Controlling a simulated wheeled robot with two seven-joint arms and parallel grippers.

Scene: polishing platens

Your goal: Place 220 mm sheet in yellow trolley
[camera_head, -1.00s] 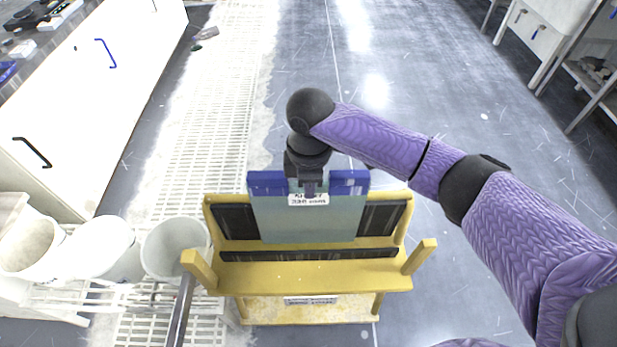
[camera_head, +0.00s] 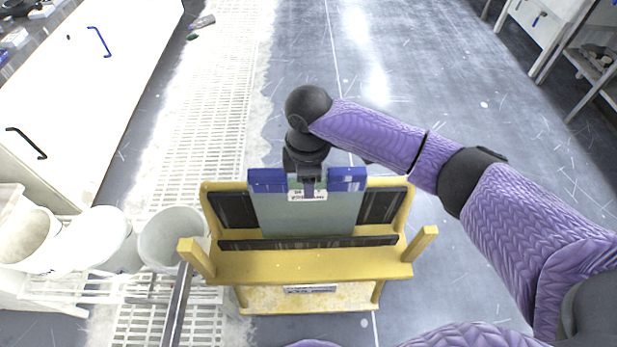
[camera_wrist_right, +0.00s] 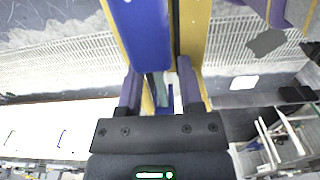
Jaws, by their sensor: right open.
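The sheet (camera_head: 312,218) is a flat grey-green panel with a blue strip along its top and a white label. It stands inside the yellow trolley (camera_head: 310,266), in front of the dark back pads, with its lower edge at the dark ledge strip. My right gripper (camera_head: 307,188) is at the middle of the sheet's top edge, coming from behind and above. In the right wrist view its two fingers (camera_wrist_right: 159,88) are apart, with the thin sheet edge between them. The blue strip (camera_wrist_right: 143,35) and the yellow trolley frame (camera_wrist_right: 194,30) show there too. My left gripper is out of view.
White buckets (camera_head: 172,238) stand left of the trolley on a white slatted rack. A white cabinet (camera_head: 75,110) with blue and black handles runs along the left. The grey floor (camera_head: 410,90) behind and right of the trolley is clear.

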